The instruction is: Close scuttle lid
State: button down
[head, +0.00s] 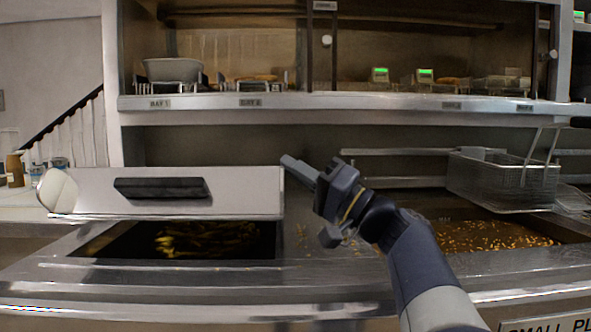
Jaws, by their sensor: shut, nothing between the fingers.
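The scuttle lid (246,192) is a pale metal panel with a dark bar handle (162,188). It stands raised at the back of the scuttle opening (110,243) on the left. Chips (205,239) lie in the dark well below it. My gripper (289,162) is shut and empty, at the upper right corner of the lid. Its fingers point up and left, and I cannot tell whether they touch the lid. My arm comes in from the lower right.
A wire frying basket (500,180) hangs at right over a pan of oil (480,235) with floating crumbs. A shelf (350,104) with labelled bays runs above the range. Crumbs lie on the steel between the wells. Bottles (38,173) stand at far left.

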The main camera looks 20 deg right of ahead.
jog(key=s+d+f+p, duration=0.2)
jog(key=s+d, duration=0.9)
jog(key=shift+s+d+p, duration=0.3)
jog(key=shift+s+p, duration=0.1)
